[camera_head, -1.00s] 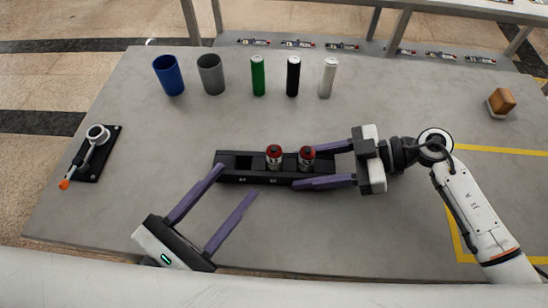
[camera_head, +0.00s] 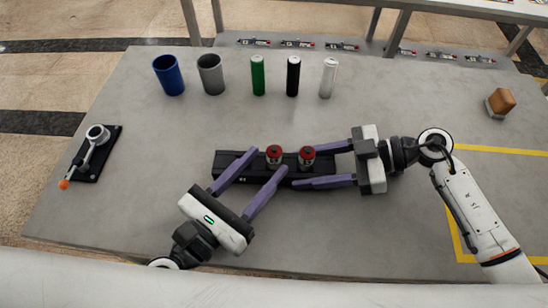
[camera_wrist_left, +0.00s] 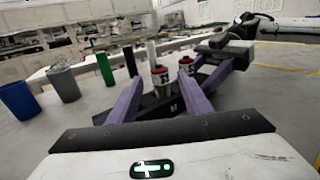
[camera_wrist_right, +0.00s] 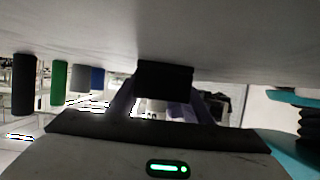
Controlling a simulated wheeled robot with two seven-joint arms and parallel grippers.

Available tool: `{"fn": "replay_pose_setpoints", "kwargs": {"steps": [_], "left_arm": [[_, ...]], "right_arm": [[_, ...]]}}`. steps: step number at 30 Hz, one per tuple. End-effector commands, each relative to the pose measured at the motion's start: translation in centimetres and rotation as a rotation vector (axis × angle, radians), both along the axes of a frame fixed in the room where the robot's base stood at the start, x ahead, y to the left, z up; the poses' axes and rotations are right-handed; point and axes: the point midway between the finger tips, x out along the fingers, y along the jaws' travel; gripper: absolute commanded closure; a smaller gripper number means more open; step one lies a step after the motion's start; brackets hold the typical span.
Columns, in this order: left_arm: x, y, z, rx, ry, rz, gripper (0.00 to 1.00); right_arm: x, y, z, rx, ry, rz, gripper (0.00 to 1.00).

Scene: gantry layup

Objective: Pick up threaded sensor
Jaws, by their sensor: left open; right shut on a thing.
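Two short metallic cylinders with red tops, which look like the threaded sensors, stand upright in a black slotted holder (camera_head: 228,163): a left one (camera_head: 273,156) and a right one (camera_head: 306,156). My left gripper (camera_head: 269,160) is open, its purple fingers reaching over the holder towards the left sensor. In the left wrist view, that sensor (camera_wrist_left: 160,80) shows between the spread fingers, and the other sensor (camera_wrist_left: 196,64) is partly hidden behind the right finger. My right gripper (camera_head: 322,165) is shut on the holder's right end. In the right wrist view, the dark holder (camera_wrist_right: 165,82) fills the space between its fingers.
Blue (camera_head: 168,75) and grey (camera_head: 210,74) cups and green (camera_head: 258,76), black (camera_head: 293,76) and white (camera_head: 328,78) cylinders stand at the back. A black fixture with an orange-tipped lever (camera_head: 98,152) is at left, a brown block (camera_head: 501,102) at right.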

Motion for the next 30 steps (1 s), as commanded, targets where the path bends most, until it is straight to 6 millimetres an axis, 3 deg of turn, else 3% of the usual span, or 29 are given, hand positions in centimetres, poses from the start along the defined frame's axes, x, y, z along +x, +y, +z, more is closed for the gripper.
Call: {"fn": "replay_pose_setpoints", "kwargs": {"steps": [4, 12, 21, 30], "left_arm": [[1.6, -1.0, 0.1, -0.001, -0.002, 0.001, 0.55], [1.8, -1.2, 0.0, 0.0, 0.0, 0.0, 0.55], [1.8, -1.2, 0.0, 0.001, -0.001, 0.0, 1.0], [1.8, -1.1, 0.4, 0.0, -0.002, 0.001, 1.0]], "right_arm": [[0.0, 0.0, 0.1, 0.002, -0.001, -0.001, 0.78], [0.0, 0.0, 0.1, 0.002, -0.001, -0.001, 0.78], [0.0, 0.0, 0.1, 0.002, -0.001, -0.001, 0.78], [0.0, 0.0, 0.1, 0.002, -0.001, -0.001, 0.78]]}}
